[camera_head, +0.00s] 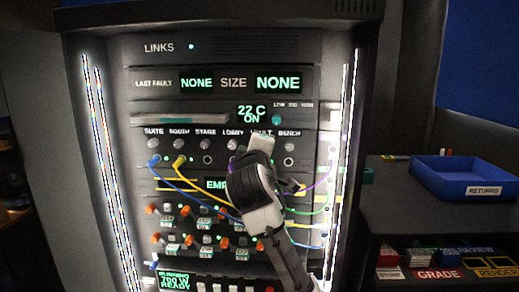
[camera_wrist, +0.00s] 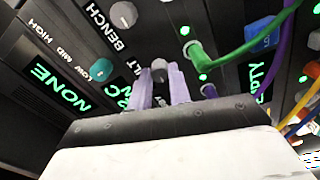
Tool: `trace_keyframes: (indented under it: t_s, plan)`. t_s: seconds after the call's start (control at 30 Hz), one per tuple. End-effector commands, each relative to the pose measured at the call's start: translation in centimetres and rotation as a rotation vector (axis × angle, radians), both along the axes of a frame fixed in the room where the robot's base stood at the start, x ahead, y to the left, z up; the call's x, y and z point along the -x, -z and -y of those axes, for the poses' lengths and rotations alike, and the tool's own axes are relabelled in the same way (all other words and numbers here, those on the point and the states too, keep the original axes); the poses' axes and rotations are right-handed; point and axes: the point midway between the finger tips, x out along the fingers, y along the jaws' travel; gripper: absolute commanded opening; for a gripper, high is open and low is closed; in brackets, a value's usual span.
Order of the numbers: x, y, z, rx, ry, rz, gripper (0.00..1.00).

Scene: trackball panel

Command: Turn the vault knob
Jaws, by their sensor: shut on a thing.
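The vault knob is a small grey knob (camera_wrist: 159,68) in the wrist view, beside a label partly hidden so that only its last letters show. My gripper (camera_wrist: 161,82) has its two pale fingers on either side of the knob, shut on it. In the head view my gripper (camera_head: 262,148) reaches the panel under the VAULT label and hides the knob. Which way the knob points cannot be told.
The bench knob (camera_wrist: 123,14) is close by, and a teal knob (camera_wrist: 101,68) sits above the row. A green plug and cable (camera_wrist: 200,52) run near the fingers. Several coloured cables cross the lower panel. A blue tray (camera_head: 470,188) stands on the right.

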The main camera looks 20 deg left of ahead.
Motion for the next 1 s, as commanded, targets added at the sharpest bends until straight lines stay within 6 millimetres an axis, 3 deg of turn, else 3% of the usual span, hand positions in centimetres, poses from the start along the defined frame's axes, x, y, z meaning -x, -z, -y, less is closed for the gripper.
trace_keyframes:
  t_s: [0.3,0.33,0.5,0.83,1.0]
  plan:
    - [0.0,0.1,0.0,-0.002,0.0,-0.003,0.0]
    - [0.0,0.1,0.0,-0.002,0.0,-0.003,0.21]
    - [0.0,0.0,0.0,-0.002,0.0,-0.001,0.41]
    - [0.3,0.0,0.1,-0.001,-0.001,0.0,0.41]
    - [2.6,0.2,0.7,-0.002,-0.002,0.003,0.41]
